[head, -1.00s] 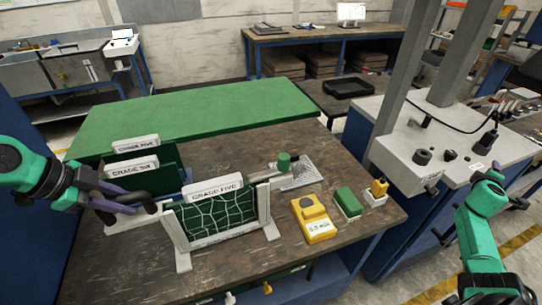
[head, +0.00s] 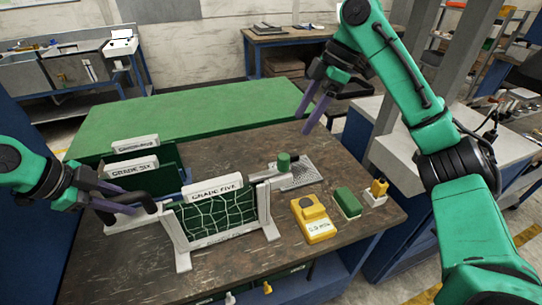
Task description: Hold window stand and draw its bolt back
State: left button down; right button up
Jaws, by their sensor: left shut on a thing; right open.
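The window stand (head: 265,207) is a white frame on feet around a dark green panel with pale crack-like lines, topped by a "GRADE FIVE" label. My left gripper (head: 138,211) is shut on a dark handle-like part at the stand's left side. At the stand's upper right is the bolt, with a green knob (head: 284,161) and a grey bar reaching towards the frame, over a grey perforated plate (head: 304,174). My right gripper (head: 305,122) is open and empty, purple fingers pointing down, above and beyond the knob near the table's far edge.
Behind the stand are dark green panels labelled "GRADE SIX" (head: 131,168) and another grade. A yellow device (head: 314,221), a green block (head: 347,203) and a yellow-topped piece (head: 379,187) stand to the right.

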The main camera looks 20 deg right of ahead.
aim_at(284, 156)
jog(key=shift+g, duration=0.3)
jog(key=x, duration=1.2)
jog(key=shift+s+a, duration=0.25)
jog(key=shift+s, duration=0.1)
jog(key=shift+r, duration=0.1)
grip_shut()
